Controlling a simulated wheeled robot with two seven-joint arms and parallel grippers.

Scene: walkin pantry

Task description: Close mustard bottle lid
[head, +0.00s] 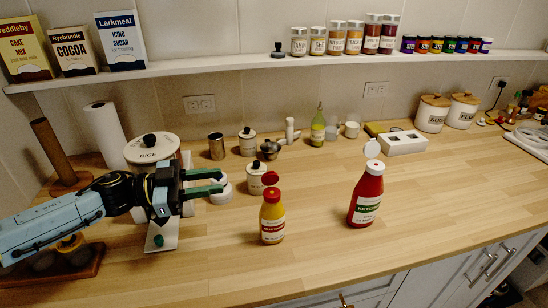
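The yellow mustard bottle (272,225) stands upright on the wooden counter, near the middle of the head view. Its red flip lid (270,178) is raised above the red cap (271,195), so the lid is open. My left gripper (221,181) is to the left of the bottle with its green fingers pointing right toward the lid. The fingers are apart with a gap between them, and the gripper does not touch the bottle. My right gripper is not in view.
A red ketchup bottle (366,200) with its white lid (372,149) raised stands to the right. Behind the mustard are a white canister (256,182), a small pot (269,150) and other jars. A rice canister (153,150) stands behind my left arm. The front counter is clear.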

